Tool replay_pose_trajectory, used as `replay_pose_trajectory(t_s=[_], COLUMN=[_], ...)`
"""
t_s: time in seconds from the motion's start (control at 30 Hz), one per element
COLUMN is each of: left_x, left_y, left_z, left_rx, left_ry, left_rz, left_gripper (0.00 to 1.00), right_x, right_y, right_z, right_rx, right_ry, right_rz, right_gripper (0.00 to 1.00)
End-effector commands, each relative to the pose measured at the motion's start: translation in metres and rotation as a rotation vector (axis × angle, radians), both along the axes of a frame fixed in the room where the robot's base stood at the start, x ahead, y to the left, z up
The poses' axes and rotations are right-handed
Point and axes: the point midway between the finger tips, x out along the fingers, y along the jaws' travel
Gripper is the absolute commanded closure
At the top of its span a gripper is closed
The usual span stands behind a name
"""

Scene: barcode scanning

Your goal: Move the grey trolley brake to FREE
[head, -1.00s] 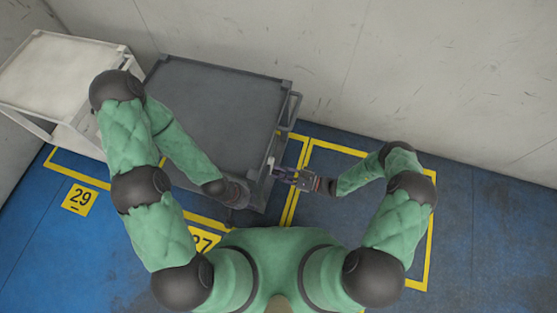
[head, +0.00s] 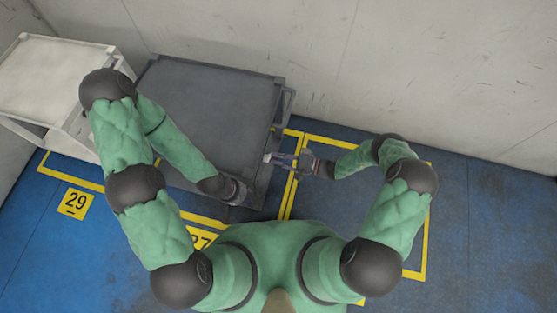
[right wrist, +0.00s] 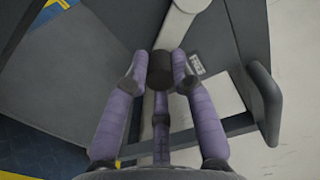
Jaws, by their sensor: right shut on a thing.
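The grey trolley (head: 215,100) stands against the back wall, with its dark flat top facing up. In the right wrist view, its brake shows as a pale lever (right wrist: 172,32) with a dark round knob (right wrist: 160,72). My right gripper (head: 272,158) is at the trolley's right side. In the right wrist view its purple fingers (right wrist: 160,80) are closed around the knob. A small label (right wrist: 195,64) sits beside the lever, too small to read. My left gripper (head: 238,192) is at the trolley's front edge, and its fingers are too unclear to judge.
A white trolley (head: 58,75) stands to the left of the grey one. A grey handle (head: 289,103) sticks out from the grey trolley's right side. The floor at the right is clear.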

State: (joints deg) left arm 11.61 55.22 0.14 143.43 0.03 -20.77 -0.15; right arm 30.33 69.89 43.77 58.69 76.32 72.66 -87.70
Motion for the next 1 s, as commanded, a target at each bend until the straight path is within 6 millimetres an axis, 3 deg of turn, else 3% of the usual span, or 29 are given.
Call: replay_pose_trajectory(t_s=[0.77, 0.8, 0.83, 0.87, 1.0], left_x=[0.0, 0.0, 0.0, 0.0, 0.0], left_y=[0.0001, 0.0001, 0.0001, 0.0001, 0.0], left_z=[0.0007, 0.0007, 0.0007, 0.0007, 0.0006], left_rx=[0.0, 0.0, 0.0, 0.0, 0.0], left_ry=[0.0, 0.0, 0.0, 0.0, 0.0], left_rz=[0.0, 0.0, 0.0, 0.0, 0.0], left_gripper=[0.6, 0.6, 0.6, 0.6, 0.6], right_x=[0.0045, 0.0046, 0.0047, 0.0047, 0.0047], right_y=[-0.0008, -0.001, -0.001, -0.001, -0.0011], right_z=[0.0043, 0.0043, 0.0042, 0.0042, 0.004], right_rx=[-0.031, -0.031, -0.031, -0.031, -0.032], right_ry=[-0.098, -0.097, -0.097, -0.097, -0.097], right_rz=[0.002, 0.002, 0.002, 0.002, 0.001], right_gripper=[1.0, 0.67, 0.58, 0.51, 0.51])
